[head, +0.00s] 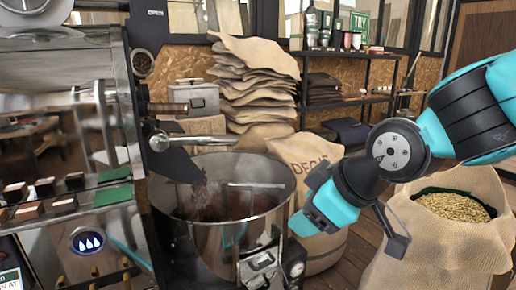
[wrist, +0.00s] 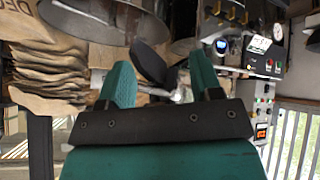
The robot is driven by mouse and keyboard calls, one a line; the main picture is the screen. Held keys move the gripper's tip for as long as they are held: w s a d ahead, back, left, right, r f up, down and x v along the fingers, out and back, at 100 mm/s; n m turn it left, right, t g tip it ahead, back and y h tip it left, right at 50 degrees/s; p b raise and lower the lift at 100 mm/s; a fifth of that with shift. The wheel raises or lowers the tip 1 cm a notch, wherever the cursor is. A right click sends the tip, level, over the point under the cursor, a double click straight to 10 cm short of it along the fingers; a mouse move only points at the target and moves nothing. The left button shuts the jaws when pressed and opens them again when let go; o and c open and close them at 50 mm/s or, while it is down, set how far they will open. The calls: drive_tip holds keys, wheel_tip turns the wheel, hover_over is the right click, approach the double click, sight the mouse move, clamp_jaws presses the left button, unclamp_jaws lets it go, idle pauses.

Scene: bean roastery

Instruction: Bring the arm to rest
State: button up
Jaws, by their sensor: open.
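My arm reaches in from the right edge of the head view, teal and black. My gripper (head: 312,215) hangs in front of the burlap sack beside the metal drum, pointing left and down. In the wrist view my gripper (wrist: 161,78) shows two teal fingers spread apart with nothing between them. In the head view its fingertips are hard to make out, and I cannot tell how close they are to the drum.
A round steel drum (head: 220,240) with dark contents and a roasting machine (head: 60,130) stand at left. A sack of pale beans (head: 440,250) stands below my arm. Folded burlap sacks (head: 255,85) are piled behind. A shelf (head: 345,105) stands at the back.

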drive_tip(key=s+d+f+m+g+h, duration=0.1)
drive_tip(key=s+d+m+g, duration=0.2)
drive_tip(key=s, duration=0.5)
drive_tip(key=s+d+f+m+g, duration=0.1)
drive_tip(key=s+d+m+g, duration=0.2)
drive_tip(key=s, duration=0.5)
wheel_tip(320, 180, up, 16)
drive_tip(key=p, duration=1.5)
drive_tip(key=shift+d+f+n+p, duration=0.15)
drive_tip(key=shift+d+n+p, duration=0.2)
drive_tip(key=shift+d+n, duration=0.05)
